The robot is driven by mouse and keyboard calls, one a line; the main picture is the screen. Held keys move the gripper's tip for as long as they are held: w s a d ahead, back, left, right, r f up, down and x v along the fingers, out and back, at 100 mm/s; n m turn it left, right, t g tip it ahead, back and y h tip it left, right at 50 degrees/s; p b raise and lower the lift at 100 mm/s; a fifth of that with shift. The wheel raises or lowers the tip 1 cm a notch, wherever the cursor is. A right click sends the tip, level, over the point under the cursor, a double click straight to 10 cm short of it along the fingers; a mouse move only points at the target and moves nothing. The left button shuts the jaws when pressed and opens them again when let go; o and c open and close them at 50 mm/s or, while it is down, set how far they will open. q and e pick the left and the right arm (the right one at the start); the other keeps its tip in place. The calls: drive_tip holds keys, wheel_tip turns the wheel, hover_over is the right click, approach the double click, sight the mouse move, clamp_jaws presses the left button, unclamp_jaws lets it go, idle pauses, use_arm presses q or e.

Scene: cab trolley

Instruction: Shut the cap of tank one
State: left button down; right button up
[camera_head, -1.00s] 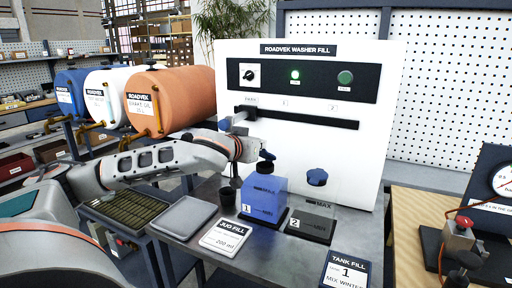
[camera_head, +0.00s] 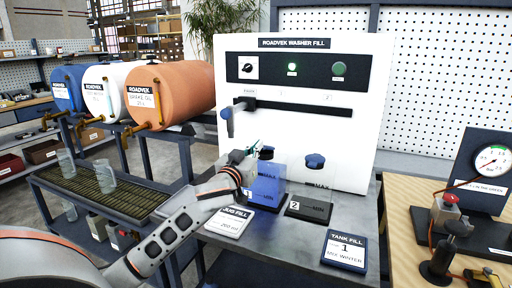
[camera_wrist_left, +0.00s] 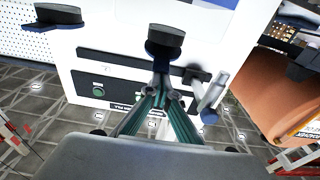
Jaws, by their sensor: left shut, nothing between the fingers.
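Tank one is the blue box (camera_head: 266,187) marked 1 on the grey bench. Its dark blue cap (camera_head: 267,153) stands raised and tilted above the tank top. My left gripper (camera_head: 254,150) is just left of this cap, above the tank, and hides part of the tank's top left. In the left wrist view the green fingers (camera_wrist_left: 161,80) are together and empty. A round black and blue cap (camera_wrist_left: 165,42) shows right at their tips; whether they touch it I cannot tell. My right gripper is out of view.
Tank two (camera_head: 308,206), with a raised blue cap (camera_head: 315,161), stands to the right. The white panel (camera_head: 365,140) with a lever (camera_head: 228,118) rises behind. The jug fill card (camera_head: 228,222) and tank fill card (camera_head: 345,250) lie in front. Clear jugs (camera_head: 105,172) stand at left.

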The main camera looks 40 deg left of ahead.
use_arm(q)
drive_tip(key=f+b, duration=0.1)
drive_tip(key=s+f+t+b, duration=0.1)
drive_tip(key=f, duration=0.1)
drive_tip(key=shift+d+f+b, duration=0.15)
drive_tip(key=shift+b, duration=0.15)
idle(0.3)
drive_tip(key=shift+f, duration=0.15)
drive_tip(key=shift+f, duration=0.15)
idle(0.4)
